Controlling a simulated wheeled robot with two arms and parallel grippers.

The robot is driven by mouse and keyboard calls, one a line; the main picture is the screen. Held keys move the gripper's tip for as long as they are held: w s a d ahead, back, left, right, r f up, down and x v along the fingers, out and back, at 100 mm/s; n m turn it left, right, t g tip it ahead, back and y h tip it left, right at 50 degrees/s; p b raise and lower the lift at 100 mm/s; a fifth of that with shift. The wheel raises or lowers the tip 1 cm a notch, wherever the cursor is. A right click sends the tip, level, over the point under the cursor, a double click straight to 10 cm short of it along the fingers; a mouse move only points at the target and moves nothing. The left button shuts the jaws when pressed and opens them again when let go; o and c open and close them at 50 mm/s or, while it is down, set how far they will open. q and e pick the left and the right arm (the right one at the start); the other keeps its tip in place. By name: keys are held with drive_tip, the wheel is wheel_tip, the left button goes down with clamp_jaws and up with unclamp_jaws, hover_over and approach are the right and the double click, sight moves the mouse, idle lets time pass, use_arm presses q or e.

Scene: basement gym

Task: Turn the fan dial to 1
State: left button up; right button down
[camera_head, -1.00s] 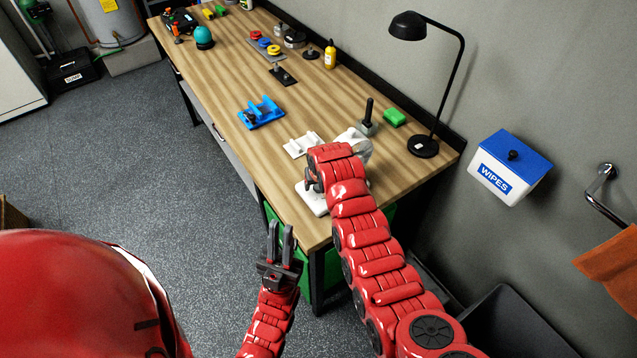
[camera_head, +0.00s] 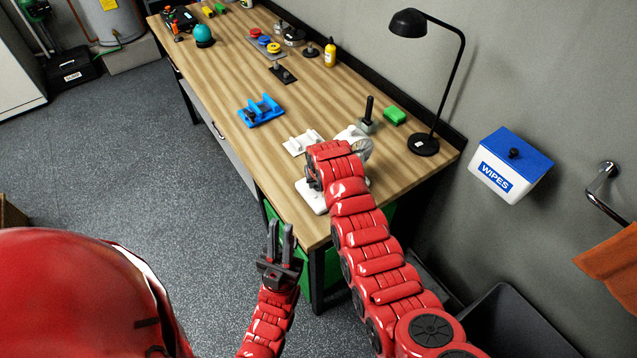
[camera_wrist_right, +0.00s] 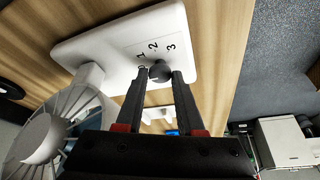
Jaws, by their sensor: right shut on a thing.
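The white fan lies in part behind my right arm in the head view, with its base (camera_head: 312,198) near the table's front corner. In the right wrist view its white base (camera_wrist_right: 85,45) carries the printed numbers 1, 2 and 3, and its caged head (camera_wrist_right: 45,135) is at the lower left. The dark round dial (camera_wrist_right: 159,71) sits beside the numbers. My right gripper (camera_wrist_right: 160,76) is shut on the dial, one finger on each side. I cannot tell which number the dial points to. My left gripper (camera_head: 281,232) is open and empty, off the table's front edge.
On the wooden table (camera_head: 235,75) are a white stand (camera_head: 299,144), a blue holder (camera_head: 262,110), a green block (camera_head: 394,116) and a black lamp (camera_head: 423,145). A wipes box (camera_head: 510,165) hangs on the wall.

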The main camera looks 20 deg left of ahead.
drive_tip(key=m+h+b, duration=0.1)
drive_tip(key=m+b, duration=0.1)
drive_tip(key=b, duration=0.3)
drive_tip(key=m+h+b, duration=0.1)
drive_tip(key=m+b, duration=0.2)
drive_tip(key=b, duration=0.2)
drive_tip(key=m+b, duration=0.2)
drive_tip(key=b, duration=0.3)
drive_tip(key=shift+s+a+f+m+t+h+b, duration=0.1)
drive_tip(key=shift+a+f+m+t+h+b, duration=0.2)
drive_tip(key=shift+a+f+m+h+b, duration=0.1)
drive_tip(key=shift+d+r+m+b, duration=0.1)
drive_tip(key=shift+r+m+b, duration=0.25)
drive_tip(key=shift+b, duration=0.3)
drive_tip(key=c, duration=0.5)
unclamp_jaws()
drive_tip(key=shift+a+p+v, duration=0.2)
drive_tip(key=shift+p+v, duration=0.9)
drive_tip(key=shift+v, duration=3.25)
drive_tip(key=shift+a+p+v, duration=0.15)
drive_tip(key=shift+p+v, duration=0.95)
drive_tip(key=shift+v, duration=3.25)
